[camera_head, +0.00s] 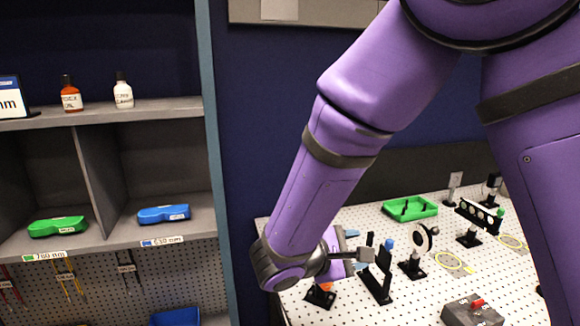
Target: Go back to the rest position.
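My purple arm reaches down across the middle and right of the head view. Its end, with my gripper (362,255), is low over the left part of a white perforated table (425,290). The gripper is seen from the side and partly hidden by the wrist. I cannot tell whether its fingers are open or shut, or whether it touches the black mounts close behind it. No held thing can be made out.
Black optical mounts (413,262) stand close right of the gripper. A green tray (410,209) and a grey box with a red switch (472,312) are on the table. A grey shelf (170,238) at left holds a green case (58,227), a blue case (164,214) and two bottles.

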